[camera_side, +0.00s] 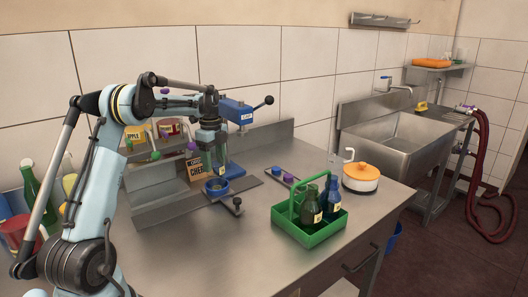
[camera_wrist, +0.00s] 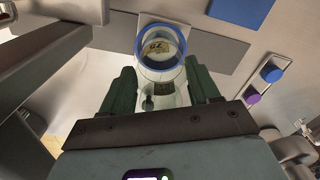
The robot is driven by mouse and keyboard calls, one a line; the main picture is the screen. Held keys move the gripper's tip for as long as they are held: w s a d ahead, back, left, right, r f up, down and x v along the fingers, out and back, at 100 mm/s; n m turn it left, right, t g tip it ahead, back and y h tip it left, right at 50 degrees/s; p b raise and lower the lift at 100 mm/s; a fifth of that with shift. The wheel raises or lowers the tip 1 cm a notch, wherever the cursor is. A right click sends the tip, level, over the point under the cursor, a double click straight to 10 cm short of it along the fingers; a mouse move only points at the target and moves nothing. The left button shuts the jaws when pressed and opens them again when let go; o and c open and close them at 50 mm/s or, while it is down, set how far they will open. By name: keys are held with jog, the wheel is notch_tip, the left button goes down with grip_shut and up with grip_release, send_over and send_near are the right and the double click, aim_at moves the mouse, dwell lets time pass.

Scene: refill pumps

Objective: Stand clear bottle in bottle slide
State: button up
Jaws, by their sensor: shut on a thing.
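The clear bottle (camera_side: 220,158) is upright in my gripper (camera_side: 210,137) in the side view, with a yellowish label low on it. In the wrist view my gripper (camera_wrist: 161,92) has its dark green fingers shut on the clear bottle (camera_wrist: 160,98). The bottle slide (camera_side: 240,192) lies on the counter below, with a blue ring holder (camera_side: 217,189) and a dark knob at its front. The blue ring (camera_wrist: 139,42) also shows in the wrist view just beyond the bottle. The bottle's base is near the ring; I cannot tell whether it is inside.
A blue capping press (camera_side: 236,112) with a lever stands just behind the bottle. A green carrier (camera_side: 310,236) with dark bottles stands to the right, near an orange-lidded pot (camera_side: 361,171). A stepped metal rack (camera_side: 150,185) is on the left. The front counter is clear.

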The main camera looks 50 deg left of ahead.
jog(key=shift+f, duration=0.45)
jog(key=o, duration=1.2)
jog(key=shift+o, duration=0.2)
jog(key=shift+r, duration=4.5)
